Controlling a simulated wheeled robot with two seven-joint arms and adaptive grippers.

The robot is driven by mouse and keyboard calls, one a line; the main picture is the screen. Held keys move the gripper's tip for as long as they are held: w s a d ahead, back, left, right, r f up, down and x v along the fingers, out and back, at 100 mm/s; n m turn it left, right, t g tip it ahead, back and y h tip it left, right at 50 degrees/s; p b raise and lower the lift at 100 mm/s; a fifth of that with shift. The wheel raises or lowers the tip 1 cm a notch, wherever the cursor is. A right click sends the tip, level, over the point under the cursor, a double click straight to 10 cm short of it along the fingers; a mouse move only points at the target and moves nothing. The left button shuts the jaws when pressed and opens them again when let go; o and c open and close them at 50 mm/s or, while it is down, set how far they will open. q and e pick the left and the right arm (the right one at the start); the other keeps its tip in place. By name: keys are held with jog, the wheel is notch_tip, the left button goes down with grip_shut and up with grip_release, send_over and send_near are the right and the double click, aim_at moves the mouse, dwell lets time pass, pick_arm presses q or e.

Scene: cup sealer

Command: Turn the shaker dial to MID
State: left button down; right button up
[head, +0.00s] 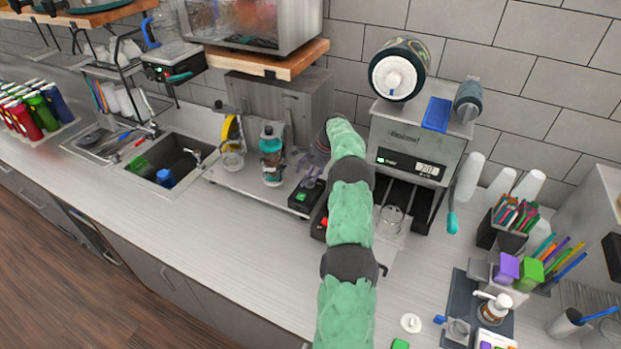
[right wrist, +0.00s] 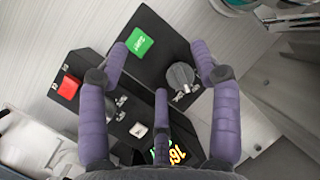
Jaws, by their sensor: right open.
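The shaker is a dark, low box (head: 297,209) on the counter left of my right arm in the head view. In the right wrist view its black top (right wrist: 153,62) carries a green button (right wrist: 140,42) and a round grey dial (right wrist: 180,77). The dial's markings are too small to read. My right gripper (right wrist: 160,62), with three purple fingers, is open above the shaker. The dial lies between its fingers, close to the right one; I cannot tell whether they touch. The gripper also shows in the head view (head: 314,162), partly behind my arm. My left gripper is not in view.
A dark unit with a red button (right wrist: 68,87) stands beside the shaker. A tray (head: 240,187) with a teal-labelled bottle (head: 271,155) is to its left. The sealing machine (head: 405,145) stands to the right. The counter front at left is clear.

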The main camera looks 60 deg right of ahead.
aim_at(310, 181)
jog(key=d+r+n+g+h, duration=0.1)
jog(key=d+n+g, duration=0.1)
jog(key=w+d+r+n+g+h, duration=0.1)
jog(key=d+r+n+h, duration=0.1)
jog(key=shift+r+g, duration=0.3)
jog(key=shift+g, duration=0.1)
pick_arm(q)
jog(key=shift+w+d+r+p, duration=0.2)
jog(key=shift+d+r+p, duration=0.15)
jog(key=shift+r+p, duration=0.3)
pick_arm(e)
notch_tip(310, 181, down, 10)
jog(key=shift+w+r, duration=0.1)
jog(key=shift+r, duration=0.1)
